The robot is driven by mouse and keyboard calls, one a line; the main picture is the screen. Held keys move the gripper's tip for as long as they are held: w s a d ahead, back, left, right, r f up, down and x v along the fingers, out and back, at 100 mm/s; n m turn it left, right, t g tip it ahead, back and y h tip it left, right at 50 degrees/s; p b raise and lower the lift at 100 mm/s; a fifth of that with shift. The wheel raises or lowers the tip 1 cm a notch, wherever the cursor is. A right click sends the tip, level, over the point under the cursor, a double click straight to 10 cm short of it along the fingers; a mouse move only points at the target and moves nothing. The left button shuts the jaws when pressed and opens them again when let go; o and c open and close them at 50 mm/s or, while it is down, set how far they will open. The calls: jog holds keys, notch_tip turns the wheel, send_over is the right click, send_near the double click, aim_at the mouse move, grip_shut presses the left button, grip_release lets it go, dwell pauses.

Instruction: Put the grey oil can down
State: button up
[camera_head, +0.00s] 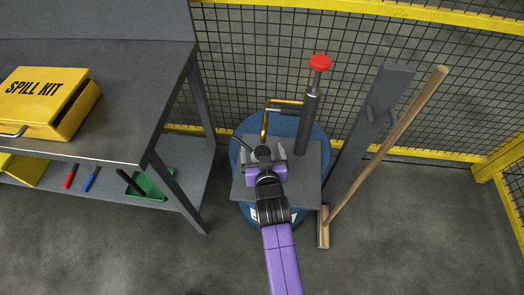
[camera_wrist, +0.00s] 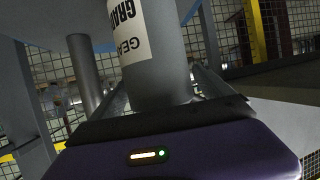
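My gripper (camera_head: 265,157) is over the blue drum, with one grey finger on each side of a grey can. The grey oil can (camera_head: 262,153) shows from above as a dark round top between the fingers, with a thin dark curved piece to its left. In the wrist view the grey can (camera_wrist: 155,75) is a cylinder with a white printed label, standing close in front of the gripper. A grey square plate (camera_head: 307,180) lies on top of the blue drum (camera_head: 318,138). I cannot tell whether the can's base touches the plate.
A grey pump with a red knob (camera_head: 320,63) rises at the drum's back; its brass spout (camera_head: 265,125) hangs just behind the can. A broom (camera_head: 385,148) and grey post (camera_head: 368,125) stand right. A bench (camera_head: 120,80) with a spill kit (camera_head: 45,100) is left. Mesh fencing is behind.

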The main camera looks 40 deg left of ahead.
jog(key=shift+d+f, duration=0.1)
jog(key=shift+f, duration=0.05)
jog(key=shift+s, duration=0.1)
jog(key=v, duration=0.7)
jog(key=shift+s+d+r+p, duration=0.15)
jog(key=shift+s+r+p, duration=0.05)
jog(key=shift+r+p, duration=0.1)
dwell(0.4)
notch_tip(320, 180, up, 5)
jog(key=t+y, duration=0.1)
jog(key=s+d+r+m+t+h, duration=0.1)
jog(key=s+d+r+t, duration=0.15)
jog(key=d, duration=0.55)
jog(key=s+d+r+m+t, duration=0.1)
jog(key=s+d, duration=0.2)
jog(key=d, duration=0.5)
jog(key=s+d+r+m+t+h, duration=0.1)
jog(key=s+d+r, duration=0.1)
jog(key=d, duration=0.5)
jog(key=s+d+r+m+h, duration=0.2)
jog(key=s+d+m+h, duration=0.1)
jog(key=s+d, duration=0.6)
jog(key=s+d+r+m+h, duration=0.2)
jog(key=s+d+h, duration=0.3)
jog(key=s+d, duration=0.5)
jog(key=shift+s+d+r+m+h, duration=0.25)
jog(key=shift+d+m, duration=0.25)
jog(key=shift+d, duration=0.25)
